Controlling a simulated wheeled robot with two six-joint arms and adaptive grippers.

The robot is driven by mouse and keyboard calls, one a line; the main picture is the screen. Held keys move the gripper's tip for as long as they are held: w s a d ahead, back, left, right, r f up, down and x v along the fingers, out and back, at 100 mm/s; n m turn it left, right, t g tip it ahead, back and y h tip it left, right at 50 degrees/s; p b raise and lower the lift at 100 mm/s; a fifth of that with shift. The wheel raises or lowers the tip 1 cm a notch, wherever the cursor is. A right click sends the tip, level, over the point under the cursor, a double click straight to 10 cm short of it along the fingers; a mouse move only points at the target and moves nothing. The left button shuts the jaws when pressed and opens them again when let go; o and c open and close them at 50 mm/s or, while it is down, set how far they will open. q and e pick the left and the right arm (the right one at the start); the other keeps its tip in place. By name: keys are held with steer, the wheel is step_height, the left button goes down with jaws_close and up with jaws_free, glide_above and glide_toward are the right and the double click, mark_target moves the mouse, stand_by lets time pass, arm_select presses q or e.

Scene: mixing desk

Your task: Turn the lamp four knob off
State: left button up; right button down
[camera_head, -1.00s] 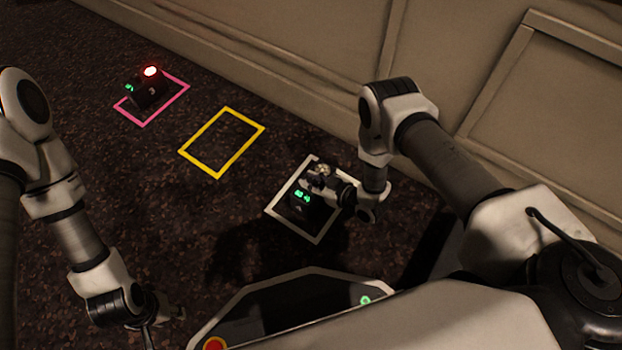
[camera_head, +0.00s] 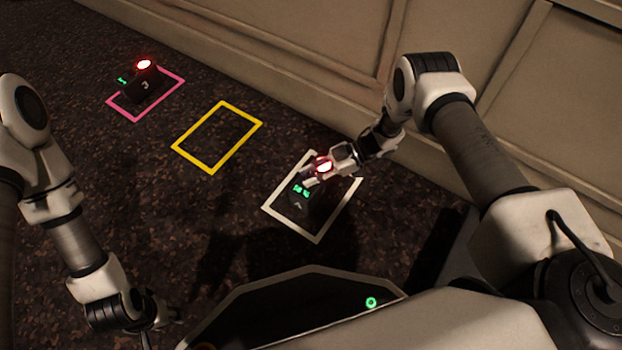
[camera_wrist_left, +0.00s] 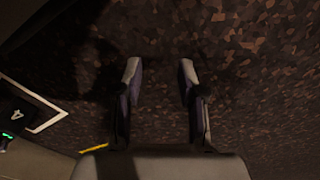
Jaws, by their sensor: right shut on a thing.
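Lamp four (camera_head: 299,205) is a small dark box inside the white floor outline, with a green display and a pale mark. Its numeral 4 shows at the left edge of the left wrist view (camera_wrist_left: 15,114). A red glow (camera_head: 323,167) shows at its top knob. My right gripper (camera_head: 320,175) reaches in from the upper right and is shut on the knob, which its fingers partly hide. My left gripper (camera_head: 163,327) hangs at the lower left, away from the lamps. In the left wrist view its two fingers (camera_wrist_left: 158,75) are apart and empty.
Another dark box (camera_head: 145,83) with a lit red top and green display stands in a pink outline (camera_head: 136,119) at the back left. The yellow outline (camera_head: 184,160) is empty. A panelled wall (camera_head: 300,45) runs behind. The dark speckled floor is clear in the middle.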

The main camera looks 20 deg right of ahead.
arm_select(q)
steer(key=f+b, duration=0.1)
steer(key=f, duration=0.1)
steer(key=w+f+b, duration=0.1)
steer(key=f+b, duration=0.1)
steer(key=shift+w+f, duration=0.15)
steer(key=shift+f, duration=0.05)
arm_select(e)
steer(key=n+g, duration=0.3)
steer(key=g, duration=0.1)
steer(key=shift+f+n+h, duration=0.3)
arm_select(q)
steer(key=shift+w+f+t+b, duration=0.15)
steer(key=shift+f+t+b, duration=0.15)
steer(key=shift+f+b, duration=0.15)
arm_select(e)
steer(key=shift+r+n+g+h, duration=0.1)
steer(key=shift+n+g+h, duration=0.2)
steer(key=shift+n+g, duration=0.6)
arm_select(q)
steer(key=shift+w, duration=0.1)
arm_select(e)
steer(key=shift+r+n+g+h, duration=0.1)
steer(key=shift+n+g+h, duration=0.6)
steer(key=shift+n+g, duration=0.45)
arm_select(q)
steer(key=shift+f, duration=0.1)
arm_select(e)
steer(key=shift+g, duration=0.35)
